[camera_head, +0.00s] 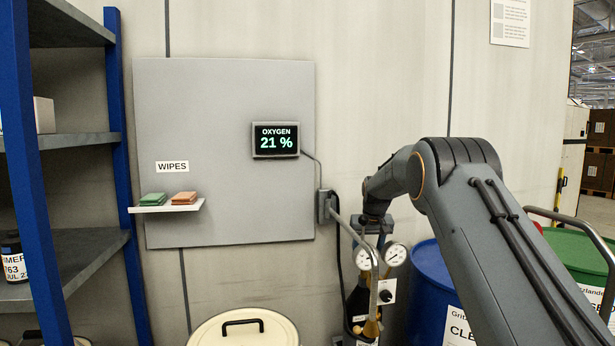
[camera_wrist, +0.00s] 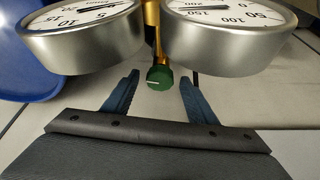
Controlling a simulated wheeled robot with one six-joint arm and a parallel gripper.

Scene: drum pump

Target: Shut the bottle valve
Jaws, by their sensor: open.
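A green knob (camera_wrist: 160,78) with a white mark, apparently the bottle valve, sits on a brass stem below two round gauges in the wrist view. My gripper (camera_wrist: 159,80) is open, with one blue finger on each side of the knob. The fingers look apart from it, with nothing held. In the head view, my arm's end hangs over the gauges, left gauge (camera_head: 363,258) and right gauge (camera_head: 395,254). The green knob is not visible there. A dark bottle (camera_head: 357,304) stands partly hidden behind a grey pipe.
The grey pipe (camera_head: 374,285) runs down in front of the bottle to a brass fitting (camera_head: 371,328). A blue drum (camera_head: 427,290) and green drum (camera_head: 575,250) stand to the right. An oxygen display (camera_head: 275,140) reads 21 %. A wipes shelf (camera_head: 168,207) is on the left.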

